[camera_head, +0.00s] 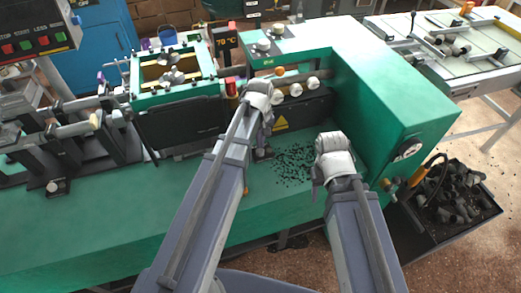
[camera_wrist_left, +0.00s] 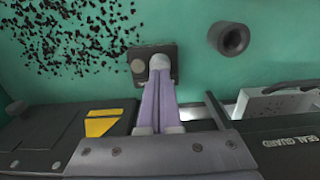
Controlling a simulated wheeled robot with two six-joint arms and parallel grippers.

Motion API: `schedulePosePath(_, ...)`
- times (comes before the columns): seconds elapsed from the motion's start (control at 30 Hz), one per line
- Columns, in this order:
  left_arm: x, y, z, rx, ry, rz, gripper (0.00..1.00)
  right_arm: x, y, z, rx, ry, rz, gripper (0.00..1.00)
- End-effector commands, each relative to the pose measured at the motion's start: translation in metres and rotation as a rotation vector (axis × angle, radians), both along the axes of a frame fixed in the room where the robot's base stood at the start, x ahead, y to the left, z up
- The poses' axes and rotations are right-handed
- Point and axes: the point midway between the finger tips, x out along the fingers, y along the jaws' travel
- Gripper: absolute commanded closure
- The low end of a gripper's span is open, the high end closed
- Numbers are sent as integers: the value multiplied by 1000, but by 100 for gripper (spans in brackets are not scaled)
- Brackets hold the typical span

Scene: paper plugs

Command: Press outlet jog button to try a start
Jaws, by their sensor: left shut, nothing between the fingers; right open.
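A small dark button box (camera_wrist_left: 172,78) sits on the green machine bed in the left wrist view. It carries a dull grey round button (camera_wrist_left: 138,66) on its left and a pale domed button (camera_wrist_left: 160,62) near its middle. My left gripper (camera_wrist_left: 160,75) is shut and empty, its lilac fingers ending at the pale dome's near edge. I cannot tell whether they touch or press it. In the head view my left gripper (camera_head: 267,138) is over the box (camera_head: 262,154), partly hiding it. My right gripper (camera_head: 319,180) is open over the bed, its fingers mostly hidden by the wrist.
Black crumbs (camera_head: 292,165) are scattered on the bed between my arms. The green machine housing (camera_head: 375,80) with a gauge (camera_head: 408,149) stands to the right. A yellow warning label (camera_head: 281,124) is behind my left gripper. A scrap bin (camera_head: 455,200) stands at far right.

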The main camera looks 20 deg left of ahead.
Motion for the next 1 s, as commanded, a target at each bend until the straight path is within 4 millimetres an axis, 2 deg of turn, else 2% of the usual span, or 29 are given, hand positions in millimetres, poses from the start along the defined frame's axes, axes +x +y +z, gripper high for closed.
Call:
schedulePosePath(0.37,0,0,-3,0,0,0,100,0,0,-3,0,0,0,50)
schedulePosePath(1.0,0,0,-21,0,0,0,100,0,0,-21,0,0,0,50)
